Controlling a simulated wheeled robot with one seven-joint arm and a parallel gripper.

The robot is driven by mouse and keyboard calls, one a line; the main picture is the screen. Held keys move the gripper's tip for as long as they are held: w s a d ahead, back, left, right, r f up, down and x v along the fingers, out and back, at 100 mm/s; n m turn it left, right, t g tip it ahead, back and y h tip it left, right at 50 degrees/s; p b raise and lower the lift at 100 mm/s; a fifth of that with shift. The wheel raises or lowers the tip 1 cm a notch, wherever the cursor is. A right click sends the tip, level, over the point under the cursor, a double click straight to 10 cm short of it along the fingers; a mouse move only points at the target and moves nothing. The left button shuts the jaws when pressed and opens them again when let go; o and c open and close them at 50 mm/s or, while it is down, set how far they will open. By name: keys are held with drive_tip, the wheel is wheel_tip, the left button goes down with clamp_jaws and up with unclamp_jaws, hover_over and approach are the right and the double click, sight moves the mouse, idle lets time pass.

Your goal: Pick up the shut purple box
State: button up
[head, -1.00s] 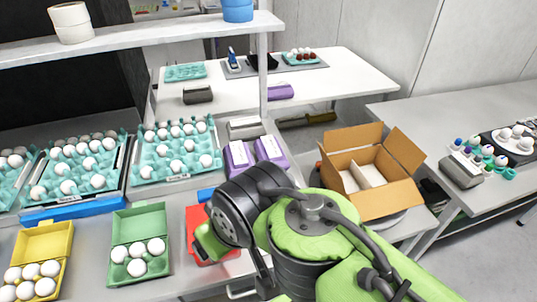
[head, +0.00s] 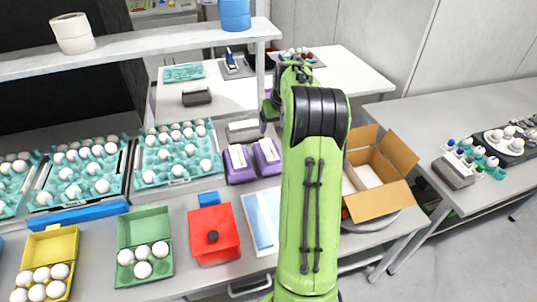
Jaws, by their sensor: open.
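Two shut purple boxes with white labels on top stand side by side on the near counter, the left one (head: 240,174) and the right one (head: 268,168). Both are upright. A bit of another purple thing shows on the back table, mostly behind my arm. My arm reaches forward, just right of the two boxes. Part of my gripper (head: 269,108) shows at its far end, above and behind the right purple box. It is open and no box is seen in it. Its fingertips are largely hidden.
Left are egg trays (head: 95,207), an open yellow carton (head: 53,243) and an open green carton (head: 143,225). A red box (head: 221,247) and a blue-white box (head: 262,236) lie nearer. An open cardboard box (head: 397,155) stands right of my arm. A shelf (head: 150,50) crosses above.

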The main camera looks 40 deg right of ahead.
approach(269, 150)
drive_tip(key=shift+d+b+x, duration=0.25)
drive_tip(key=shift+b+x, duration=0.05)
drive_tip(key=shift+x, duration=0.9)
drive_tip(key=x, duration=0.5)
drive_tip(key=shift+w+a+f, duration=0.1)
drive_tip(key=shift+w+f, duration=0.1)
drive_tip(key=shift+f, duration=0.05)
drive_tip(key=shift+s, duration=0.1)
drive_tip(key=shift+f+b, duration=0.2)
drive_tip(key=shift+b, duration=0.1)
drive_tip(key=c, duration=0.5)
